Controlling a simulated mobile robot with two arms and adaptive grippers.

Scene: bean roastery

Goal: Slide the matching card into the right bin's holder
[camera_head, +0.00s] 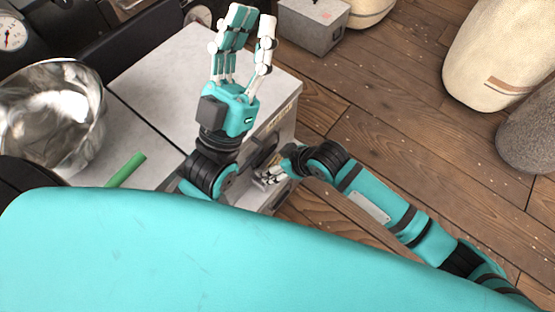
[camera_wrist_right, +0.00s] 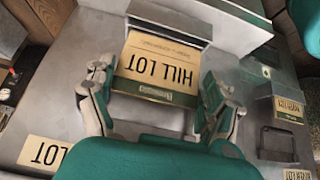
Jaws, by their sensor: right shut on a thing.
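My right gripper (camera_wrist_right: 155,95) is shut on a cream card with a green band (camera_wrist_right: 158,72), marked HILL LOT and upside down in the right wrist view. The card's far edge is close to a grey holder (camera_wrist_right: 165,37) on a grey surface; I cannot tell whether it is inside the holder. My left gripper (camera_head: 248,30) is open and empty, fingers upward, above the cabinet top.
The right wrist view shows a smaller labelled card in a holder (camera_wrist_right: 288,105), a dark handle (camera_wrist_right: 279,143) and a LOT label (camera_wrist_right: 43,152). In the head view, a steel bowl (camera_head: 50,115) and a green stick (camera_head: 126,169) are left. Sacks (camera_head: 500,55) stand on the wooden floor.

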